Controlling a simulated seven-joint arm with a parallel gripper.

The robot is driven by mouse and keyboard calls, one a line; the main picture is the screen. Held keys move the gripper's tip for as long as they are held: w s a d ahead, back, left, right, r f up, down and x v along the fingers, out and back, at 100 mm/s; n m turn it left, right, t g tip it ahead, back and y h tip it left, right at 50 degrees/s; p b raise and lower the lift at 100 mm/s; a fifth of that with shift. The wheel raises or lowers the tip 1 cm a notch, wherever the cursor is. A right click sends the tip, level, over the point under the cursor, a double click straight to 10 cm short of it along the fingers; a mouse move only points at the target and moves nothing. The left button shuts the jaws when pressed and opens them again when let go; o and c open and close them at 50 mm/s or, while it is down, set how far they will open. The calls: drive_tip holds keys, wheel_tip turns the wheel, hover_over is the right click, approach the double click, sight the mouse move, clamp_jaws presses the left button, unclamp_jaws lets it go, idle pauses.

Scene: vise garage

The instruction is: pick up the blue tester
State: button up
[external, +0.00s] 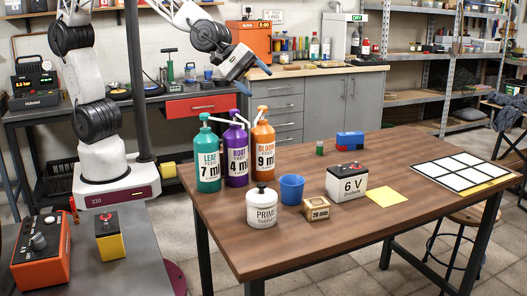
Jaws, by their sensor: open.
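A small blue box-like thing (351,140) with a bit of red at its side lies toward the back of the brown table. It looks most like the blue tester, but it is too small here to make out its details. A blue cup (291,189) stands nearer the front of the table. My gripper (253,78) has blue fingertips, which are apart with nothing between them. It is in the air above and behind the bottles, left of the blue box-like thing and well away from it.
Green, purple and orange pump bottles (237,150) stand at the table's left. A white jar (262,207), a tan block (316,208), a 6 V battery (346,183), a yellow note (386,196) and a small green cylinder (319,148) surround the cup. A white-panelled board (462,172) lies at right.

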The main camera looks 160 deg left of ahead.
drive_tip(key=s+a+f+n+y, duration=0.15)
drive_tip(key=a+f+n, duration=0.45)
drive_tip(key=a, duration=0.6)
drive_tip(key=n+g+y, duration=0.6)
drive_tip(key=n, duration=1)
approach(344, 134)
drive_tip(key=a, duration=0.2)
drive_tip(key=a+f, duration=0.1)
drive_tip(key=shift+s+a+f+h, duration=0.15)
drive_tip(key=shift+a+h, duration=0.1)
drive_tip(key=shift+a, duration=0.15)
drive_tip(key=shift+x, duration=1.25)
drive_tip(key=shift+a, duration=0.15)
drive_tip(key=shift+w+x, duration=0.2)
drive_tip(key=shift+x, duration=1.05)
drive_tip(key=shift+w+x, duration=0.15)
drive_tip(key=shift+x, duration=1.05)
